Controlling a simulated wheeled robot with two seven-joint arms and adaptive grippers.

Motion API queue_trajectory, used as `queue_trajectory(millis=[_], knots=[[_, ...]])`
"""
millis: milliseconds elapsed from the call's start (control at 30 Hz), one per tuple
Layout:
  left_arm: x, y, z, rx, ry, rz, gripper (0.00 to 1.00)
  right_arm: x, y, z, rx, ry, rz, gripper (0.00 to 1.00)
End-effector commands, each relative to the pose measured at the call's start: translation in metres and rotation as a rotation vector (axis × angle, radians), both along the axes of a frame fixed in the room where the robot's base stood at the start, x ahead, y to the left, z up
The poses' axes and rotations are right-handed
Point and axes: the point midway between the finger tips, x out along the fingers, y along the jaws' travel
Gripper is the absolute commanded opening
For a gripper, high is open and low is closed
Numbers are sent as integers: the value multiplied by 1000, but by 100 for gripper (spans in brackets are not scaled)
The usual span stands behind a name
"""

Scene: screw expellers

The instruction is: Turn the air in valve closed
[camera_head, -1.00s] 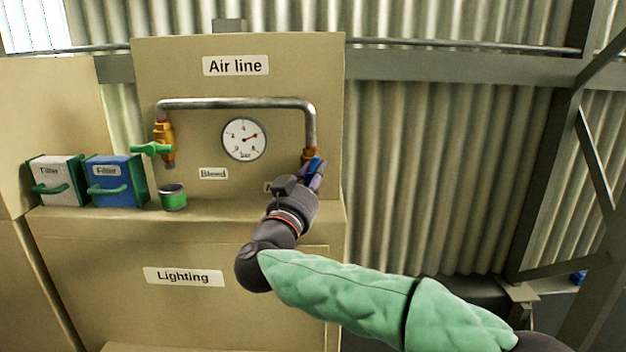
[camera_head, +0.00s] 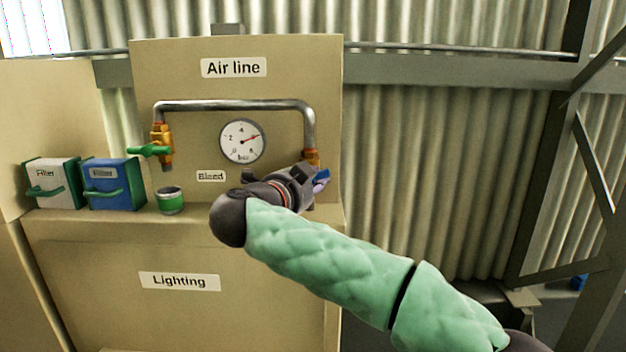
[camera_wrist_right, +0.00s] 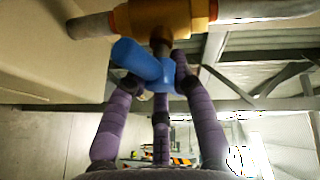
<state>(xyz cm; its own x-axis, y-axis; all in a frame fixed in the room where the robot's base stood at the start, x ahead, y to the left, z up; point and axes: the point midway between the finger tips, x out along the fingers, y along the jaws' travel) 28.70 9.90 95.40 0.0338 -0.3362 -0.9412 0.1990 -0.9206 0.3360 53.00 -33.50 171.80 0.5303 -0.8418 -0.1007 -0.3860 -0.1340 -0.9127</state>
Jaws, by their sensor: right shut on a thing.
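The air in valve has a brass body (camera_head: 312,157) at the lower right end of the grey pipe on the air line panel. Its blue handle (camera_head: 322,174) shows just past my right gripper (camera_head: 318,184). In the right wrist view the blue handle (camera_wrist_right: 140,60) sits below the brass body (camera_wrist_right: 165,20), between the purple fingers of my right gripper (camera_wrist_right: 160,95), which is shut on it. The gripper and wrist hide part of the valve and its label in the head view. My left gripper is not in view.
A pressure gauge (camera_head: 243,142) sits mid-panel with its needle pointing right. The bleed valve with a green handle (camera_head: 150,150) is at the left, above a green cup (camera_head: 170,200). Two filter boxes, one white (camera_head: 52,184) and one blue (camera_head: 112,184), stand on the ledge at left.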

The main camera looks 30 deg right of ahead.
Motion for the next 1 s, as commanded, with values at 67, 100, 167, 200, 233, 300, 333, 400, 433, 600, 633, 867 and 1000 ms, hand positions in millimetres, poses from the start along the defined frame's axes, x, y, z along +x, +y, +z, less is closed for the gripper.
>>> queue_trajectory(millis=[67, 100, 167, 200, 233, 300, 333, 400, 433, 600, 633, 867, 1000], knots=[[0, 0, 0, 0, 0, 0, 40, 1, 1, -1, 55, -31, 1, 0], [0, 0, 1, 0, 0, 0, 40, 1, 1, -2, 81, -46, 1, 0], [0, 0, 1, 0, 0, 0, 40, 1, 1, -2, 119, -69, 2, 0], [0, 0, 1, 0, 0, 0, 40, 1, 1, -3, 141, -84, 2, 0], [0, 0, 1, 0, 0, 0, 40, 1, 1, -3, 157, -94, 1, 0], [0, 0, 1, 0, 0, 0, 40, 1, 1, -3, 192, -115, 2, 0], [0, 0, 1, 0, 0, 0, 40, 1, 1, -3, 205, -122, 2, 0], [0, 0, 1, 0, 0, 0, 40, 1, 2, -4, 232, -139, 1, 0], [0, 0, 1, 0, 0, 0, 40, 1, 2, -4, 242, -144, 1, 0], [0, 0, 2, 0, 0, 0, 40, 1, 2, -5, 281, -168, 1, 0], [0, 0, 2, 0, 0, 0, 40, 1, 2, -5, 286, -171, 1, 0], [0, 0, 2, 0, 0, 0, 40, 1, 2, -5, 299, -179, 2, 0], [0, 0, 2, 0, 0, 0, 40, 1, 2, -5, 299, -179, 2, 0]])
